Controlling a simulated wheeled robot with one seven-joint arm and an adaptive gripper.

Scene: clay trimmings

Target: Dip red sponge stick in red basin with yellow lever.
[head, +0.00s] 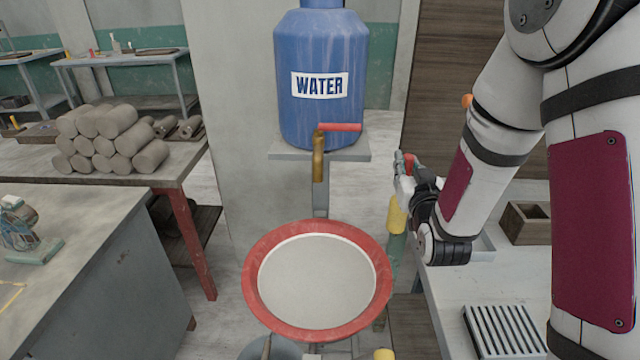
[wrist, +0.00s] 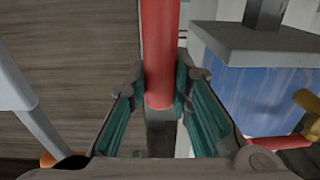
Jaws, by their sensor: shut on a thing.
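My gripper (head: 404,175) is right of the water jug, above and right of the basin's rim. In the wrist view it is shut on a red stick (wrist: 158,50), which runs out past the fingers. Its sponge end cannot be made out for certain. A yellow piece (head: 397,215) with green under it shows below the gripper; I cannot tell whether it belongs to the stick. The basin (head: 254,272) has a red rim and a pale inside. The tap (head: 319,165) above it is brass with a red lever (head: 340,127); no clearly yellow lever shows.
The blue water jug (head: 322,52) stands on a shelf (head: 280,154) behind the basin. A table with stacked clay rolls (head: 112,137) is at left. At right are a wooden box (head: 526,222) and a slatted rack (head: 503,331). A yellow object (head: 384,354) shows at the bottom edge.

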